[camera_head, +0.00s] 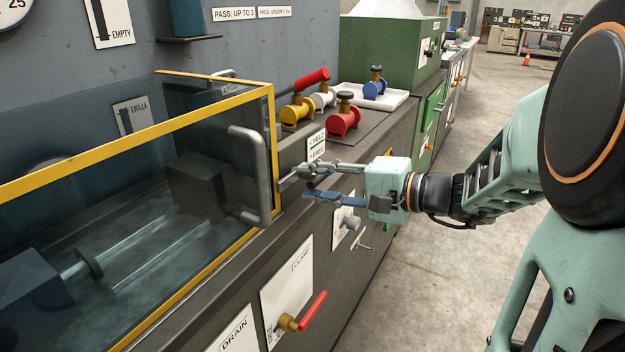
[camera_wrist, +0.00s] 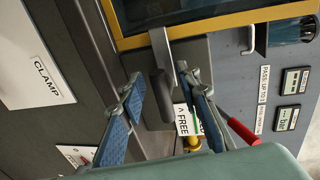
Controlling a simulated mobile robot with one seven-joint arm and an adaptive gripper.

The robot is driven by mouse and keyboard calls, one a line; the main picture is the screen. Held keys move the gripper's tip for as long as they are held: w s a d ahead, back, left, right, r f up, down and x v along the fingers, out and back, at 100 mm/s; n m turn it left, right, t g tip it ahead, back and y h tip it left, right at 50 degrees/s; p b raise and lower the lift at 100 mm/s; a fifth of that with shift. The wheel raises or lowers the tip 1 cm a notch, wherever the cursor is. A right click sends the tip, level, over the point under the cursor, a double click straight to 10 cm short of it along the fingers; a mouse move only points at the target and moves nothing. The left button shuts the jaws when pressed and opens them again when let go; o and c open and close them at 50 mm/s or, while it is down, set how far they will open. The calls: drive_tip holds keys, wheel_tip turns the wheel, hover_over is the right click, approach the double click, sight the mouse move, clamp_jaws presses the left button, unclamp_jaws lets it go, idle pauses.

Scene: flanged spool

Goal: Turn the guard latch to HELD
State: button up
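The guard latch (camera_head: 290,183) is a short grey lever at the right end of the yellow-framed guard (camera_head: 272,130). Part of it is hidden behind my fingers. In the wrist view, a grey bar that looks like this latch (camera_wrist: 161,58) reaches down between my fingertips. The latch label (camera_head: 316,144) reads HELD above FREE; in the wrist view, only FREE (camera_wrist: 184,120) reads clearly. My gripper (camera_head: 304,182) is open at the latch, with a gap between its blue-padded fingers (camera_wrist: 160,80). I cannot tell whether either finger touches the lever. The guard looks closed.
The guard's large grey handle (camera_head: 262,175) stands just left of my fingers. A red clamp lever (camera_head: 312,311) sticks out of the cabinet front below. Red, yellow and white valves (camera_head: 344,120) stand on the bench behind. The floor (camera_head: 420,300) at right is clear.

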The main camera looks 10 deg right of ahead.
drive_tip(key=v, duration=1.2)
drive_tip(key=shift+d, duration=0.1)
